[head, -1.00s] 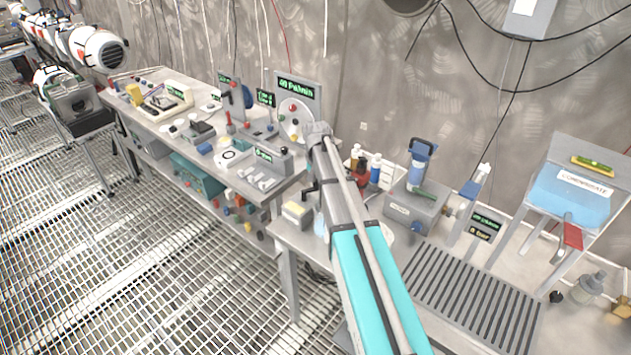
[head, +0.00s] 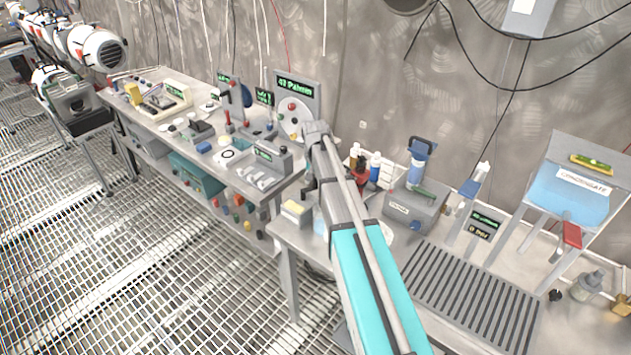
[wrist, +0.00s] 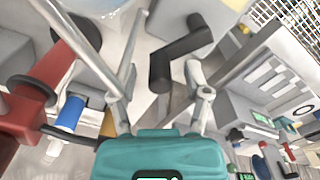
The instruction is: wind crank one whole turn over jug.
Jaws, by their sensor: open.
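A black Z-shaped crank (wrist: 178,62) shows in the wrist view, with one bend lying between the fingers of my gripper (wrist: 160,70). The fingers are apart, one on each side of the crank's near part. I cannot tell whether either touches it. A pale blue rounded vessel, probably the jug (wrist: 95,4), is cut off at the top edge of the wrist view. In the head view a pale bluish vessel (head: 320,222) shows partly beside my arm. My arm hides the gripper there.
A grey box with a blue cylinder (head: 420,160) stands right of my arm. The long bench (head: 180,125) at left is crowded. A slotted grate (head: 470,300) is bare.

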